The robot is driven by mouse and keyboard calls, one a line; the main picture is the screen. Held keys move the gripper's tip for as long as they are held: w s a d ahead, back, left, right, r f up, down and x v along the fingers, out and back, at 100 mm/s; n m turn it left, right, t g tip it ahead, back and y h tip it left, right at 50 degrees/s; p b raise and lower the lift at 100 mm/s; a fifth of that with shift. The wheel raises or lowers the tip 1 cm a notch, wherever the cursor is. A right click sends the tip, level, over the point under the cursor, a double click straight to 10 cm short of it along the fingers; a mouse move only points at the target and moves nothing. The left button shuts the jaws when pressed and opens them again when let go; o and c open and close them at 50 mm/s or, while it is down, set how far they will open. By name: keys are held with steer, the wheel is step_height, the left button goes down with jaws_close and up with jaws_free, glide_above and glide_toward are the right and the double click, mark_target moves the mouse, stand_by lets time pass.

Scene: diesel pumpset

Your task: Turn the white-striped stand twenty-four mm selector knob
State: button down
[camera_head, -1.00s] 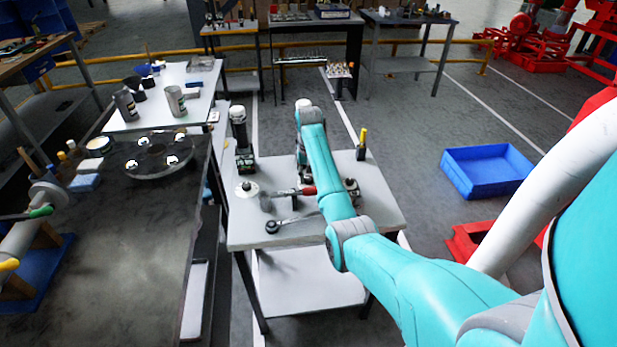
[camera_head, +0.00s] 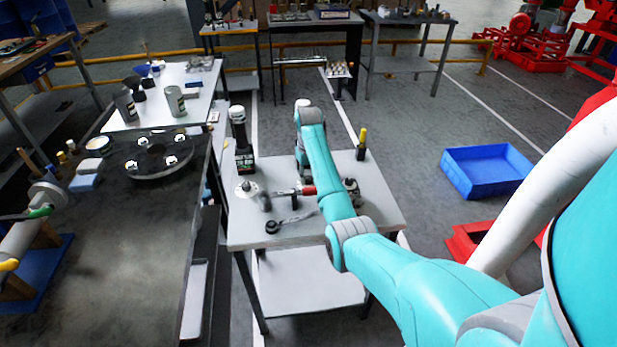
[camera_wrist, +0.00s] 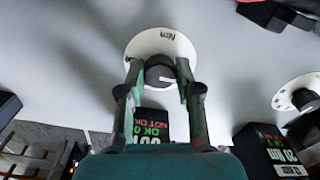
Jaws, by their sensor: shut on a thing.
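In the wrist view, a dark round knob (camera_wrist: 160,71) with a white stripe stands on a white dial disc (camera_wrist: 161,43) marked with dark lettering. My gripper (camera_wrist: 160,80) has one finger on each side of the knob and is shut on it. A dark box (camera_wrist: 153,124) with green and red lettering, "OK" and "NOT OK", is just below the knob in the picture, partly hidden by my gripper. In the head view, my arm reaches down over the light grey table (camera_head: 375,210) and hides the held knob.
A second white dial with a dark knob (camera_wrist: 305,99) is at the right in the wrist view, beside a box reading "20 Nm" (camera_wrist: 285,155). On the table are a red-handled tool (camera_head: 306,190), a ratchet (camera_head: 272,226) and a yellow-topped tool (camera_head: 362,143). A dark bench (camera_head: 100,250) stands left.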

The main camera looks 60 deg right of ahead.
mark_target(309, 178)
steer(key=c, duration=0.8)
jaws_free()
steer(key=shift+r, duration=3.75)
